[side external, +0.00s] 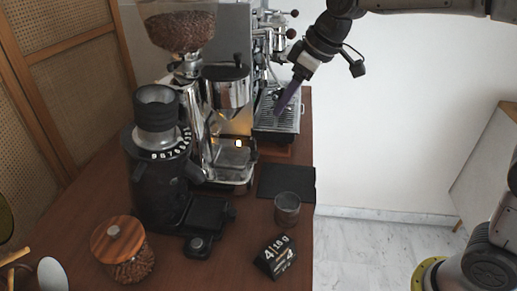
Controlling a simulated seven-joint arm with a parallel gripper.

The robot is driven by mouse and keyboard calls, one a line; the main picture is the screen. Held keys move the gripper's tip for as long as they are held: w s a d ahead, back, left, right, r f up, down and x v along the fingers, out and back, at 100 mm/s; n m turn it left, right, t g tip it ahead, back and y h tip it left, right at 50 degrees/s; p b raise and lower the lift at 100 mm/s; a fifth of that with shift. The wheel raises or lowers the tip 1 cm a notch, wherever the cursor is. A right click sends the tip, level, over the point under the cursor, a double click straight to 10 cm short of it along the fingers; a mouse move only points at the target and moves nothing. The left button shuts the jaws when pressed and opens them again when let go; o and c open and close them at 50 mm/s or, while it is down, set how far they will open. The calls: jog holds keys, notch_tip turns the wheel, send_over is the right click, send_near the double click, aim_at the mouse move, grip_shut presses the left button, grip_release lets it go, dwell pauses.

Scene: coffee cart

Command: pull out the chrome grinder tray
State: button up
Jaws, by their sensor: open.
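The chrome grinder (190,68) stands on the wooden cart top, with a clear hopper of beans above it. Its tray (235,153) sits at the grinder's base, facing right, beneath the spout and a small orange light. My gripper (281,111) is up and to the right of the tray, apart from it. It points down and to the left in front of the espresso machine, with its dark purple fingers open. The fingers are small in the picture, and I see nothing between them. Whether they touch the drip grate behind them is unclear.
The espresso machine's drip tray (277,122) is behind the grinder. A black grinder (158,170) stands in front. A black mat (285,182), a glass cup (287,209), a black number block (275,256) and a wooden-lidded bean jar (124,252) are on the cart top (222,271).

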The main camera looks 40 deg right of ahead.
aim_at(256, 153)
jog(key=shift+g, duration=0.4)
jog(key=x, duration=1.6)
jog(key=shift+a+f, duration=0.15)
jog(key=shift+f, duration=0.15)
grip_shut()
jog(key=shift+r, duration=0.1)
